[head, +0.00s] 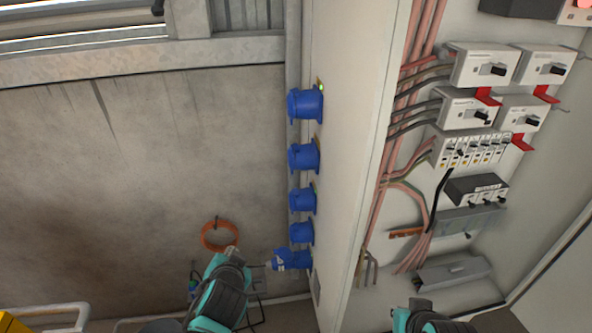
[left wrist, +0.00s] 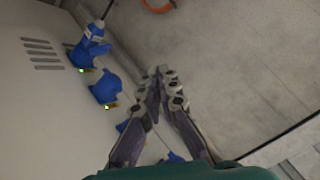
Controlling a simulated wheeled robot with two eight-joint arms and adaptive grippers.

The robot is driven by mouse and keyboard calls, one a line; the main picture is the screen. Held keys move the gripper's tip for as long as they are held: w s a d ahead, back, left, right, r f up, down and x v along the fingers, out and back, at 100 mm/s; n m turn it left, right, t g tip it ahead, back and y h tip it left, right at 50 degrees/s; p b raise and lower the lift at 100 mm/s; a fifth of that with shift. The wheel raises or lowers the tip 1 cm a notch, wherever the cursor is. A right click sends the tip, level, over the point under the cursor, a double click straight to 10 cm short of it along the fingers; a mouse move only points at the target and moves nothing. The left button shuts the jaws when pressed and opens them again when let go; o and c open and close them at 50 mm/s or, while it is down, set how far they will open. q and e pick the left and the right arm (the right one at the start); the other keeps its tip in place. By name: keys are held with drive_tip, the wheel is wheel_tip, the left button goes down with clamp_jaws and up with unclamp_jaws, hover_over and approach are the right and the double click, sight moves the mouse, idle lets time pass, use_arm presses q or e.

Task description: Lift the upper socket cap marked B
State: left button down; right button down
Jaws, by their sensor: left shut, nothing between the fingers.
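Several blue sockets with caps are in a column on the cabinet's left side in the head view, including a top one (head: 305,105), a second (head: 303,156), a third (head: 302,200) and a lower one (head: 301,233). The letter B cannot be read on any of them. In the left wrist view a blue capped socket (left wrist: 108,88) sits left of my left gripper (left wrist: 165,82), apart from it. This gripper's fingertips are together and empty. Further blue parts (left wrist: 172,157) are partly hidden behind its fingers. My right arm shows at the bottom of the head view, but its fingers do not.
A blue plug (head: 290,259) sits in the lowest socket. An orange ring (head: 219,236) hangs on the concrete wall. The open cabinet at right holds breakers (head: 485,66) and red cables (head: 407,90). A yellow object and pale rail (head: 60,313) are lower left.

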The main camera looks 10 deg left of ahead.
use_arm(q)
drive_tip(key=w+d+r+m+t+p, duration=0.2)
drive_tip(key=w+d+r+m+t, duration=0.15)
drive_tip(key=w+r, duration=0.25)
drive_tip(key=m+t+h+p, duration=0.2)
drive_tip(key=m+t+h, duration=0.2)
drive_tip(key=m, duration=0.7)
approach(291, 161)
wheel_tip(291, 161, down, 5)
drive_tip(key=d, duration=0.2)
drive_tip(key=w+b, duration=0.1)
drive_tip(key=w, duration=0.8)
drive_tip(key=shift+w+f, duration=0.25)
drive_tip(key=shift+w, duration=0.1)
drive_tip(key=shift+a, duration=0.1)
